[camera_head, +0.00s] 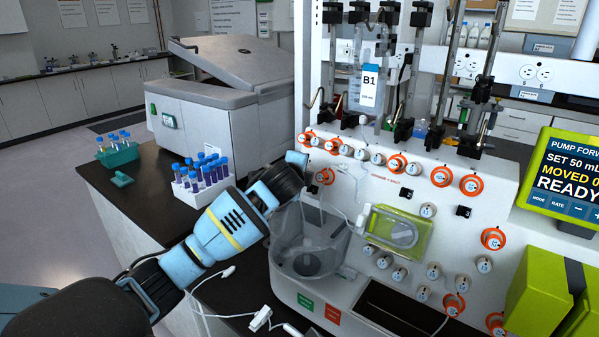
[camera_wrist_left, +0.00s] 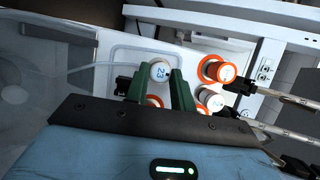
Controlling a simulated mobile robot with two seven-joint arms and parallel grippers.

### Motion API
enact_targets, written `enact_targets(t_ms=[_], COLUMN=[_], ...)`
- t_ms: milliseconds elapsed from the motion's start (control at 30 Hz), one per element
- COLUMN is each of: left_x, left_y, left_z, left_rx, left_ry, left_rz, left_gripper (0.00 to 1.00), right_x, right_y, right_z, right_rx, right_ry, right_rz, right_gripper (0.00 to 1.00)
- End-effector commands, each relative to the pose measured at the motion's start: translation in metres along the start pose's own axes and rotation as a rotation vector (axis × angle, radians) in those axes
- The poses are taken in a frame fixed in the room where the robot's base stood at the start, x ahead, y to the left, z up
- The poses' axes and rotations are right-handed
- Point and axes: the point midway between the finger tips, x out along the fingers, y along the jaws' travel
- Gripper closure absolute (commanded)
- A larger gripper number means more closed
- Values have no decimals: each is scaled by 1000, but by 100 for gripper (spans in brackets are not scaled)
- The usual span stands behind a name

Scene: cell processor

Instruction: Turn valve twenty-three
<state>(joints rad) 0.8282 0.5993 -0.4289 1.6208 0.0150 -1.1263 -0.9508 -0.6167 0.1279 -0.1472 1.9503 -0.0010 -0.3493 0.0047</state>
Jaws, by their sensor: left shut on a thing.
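Valve twenty-three (camera_wrist_left: 160,72) is a small white round knob with "23" on its face, seen in the left wrist view. The number appears turned on its side there. My left gripper (camera_wrist_left: 159,80) has its two green fingers on either side of this knob, shut on it. In the head view my left gripper (camera_head: 299,174) reaches in from the left to the left edge of the white cell processor panel (camera_head: 470,222). I cannot make out the knob's number in that view. My right gripper is not in view.
Orange-ringed knobs sit close by in the left wrist view (camera_wrist_left: 217,70). A clear round chamber (camera_head: 310,245) stands below my gripper. A bag marked B1 (camera_head: 369,85) hangs above the panel.

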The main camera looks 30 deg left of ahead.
Motion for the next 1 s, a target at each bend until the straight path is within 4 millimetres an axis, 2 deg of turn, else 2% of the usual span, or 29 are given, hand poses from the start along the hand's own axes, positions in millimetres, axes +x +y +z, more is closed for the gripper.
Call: enact_targets(t_ms=[367, 400, 533, 833, 1000], left_x=[0, 0, 0, -1, -11], left_y=[0, 0, 0, 0, 0], left_z=[0, 0, 0, 0, 0], left_rx=[-5, -5, -4, -3, -3], left_ry=[1, 0, 0, 0, 1], left_rz=[2, 2, 2, 1, 0], left_gripper=[99, 71, 54, 54, 54], right_x=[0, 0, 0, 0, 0], right_y=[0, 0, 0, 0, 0], right_z=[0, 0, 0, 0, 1], right_rx=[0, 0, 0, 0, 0], right_ry=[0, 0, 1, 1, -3], right_rz=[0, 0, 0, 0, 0], right_gripper=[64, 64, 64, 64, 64])
